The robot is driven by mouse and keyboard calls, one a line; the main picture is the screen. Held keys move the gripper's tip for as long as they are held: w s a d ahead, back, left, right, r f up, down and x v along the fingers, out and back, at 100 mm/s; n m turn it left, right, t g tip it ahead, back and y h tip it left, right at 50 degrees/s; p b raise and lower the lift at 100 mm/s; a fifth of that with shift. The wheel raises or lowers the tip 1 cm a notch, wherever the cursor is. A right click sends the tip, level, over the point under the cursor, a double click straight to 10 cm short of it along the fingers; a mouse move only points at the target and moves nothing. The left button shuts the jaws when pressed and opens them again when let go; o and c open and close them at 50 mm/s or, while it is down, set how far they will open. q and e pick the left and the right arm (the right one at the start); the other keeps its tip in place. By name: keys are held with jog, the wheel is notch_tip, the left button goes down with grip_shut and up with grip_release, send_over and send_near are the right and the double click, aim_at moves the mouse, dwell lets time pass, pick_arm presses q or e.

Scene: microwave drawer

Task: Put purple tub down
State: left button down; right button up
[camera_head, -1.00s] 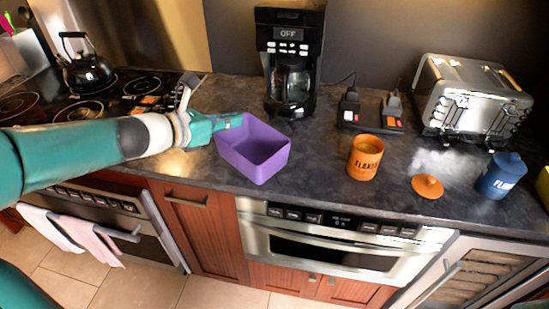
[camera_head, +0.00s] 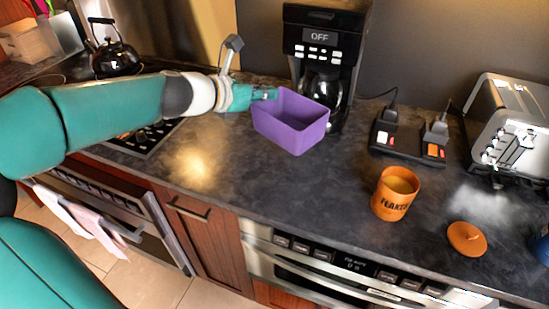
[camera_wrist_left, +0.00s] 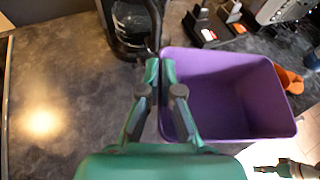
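The purple tub (camera_head: 290,138) is upright above or on the dark counter, in front of the coffee maker. I cannot tell whether its base touches the counter. My left gripper (camera_head: 266,94) is at the tub's left rim. In the left wrist view the two fingers (camera_wrist_left: 160,72) are close together on the wall of the tub (camera_wrist_left: 230,75), one on each side of it. The tub looks empty. A small part of what looks like my right gripper (camera_wrist_left: 262,169) shows at the lower right of the wrist view, too small to read.
The coffee maker (camera_head: 325,50) stands close behind the tub. An orange canister (camera_head: 396,194), its lid (camera_head: 467,238), a plug strip (camera_head: 408,143) and a toaster (camera_head: 510,125) are to the right. The counter left of and in front of the tub (camera_head: 205,160) is clear.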

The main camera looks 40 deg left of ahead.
pick_arm(q)
notch_tip(320, 180, down, 16)
jog(key=b, duration=0.8)
jog(key=shift+w, duration=0.1)
jog(key=c, duration=1.3)
grip_release()
jog(key=shift+r, duration=0.1)
jog(key=p+v, duration=0.1)
jog(key=v, duration=1.1)
jog(key=shift+p, duration=0.3)
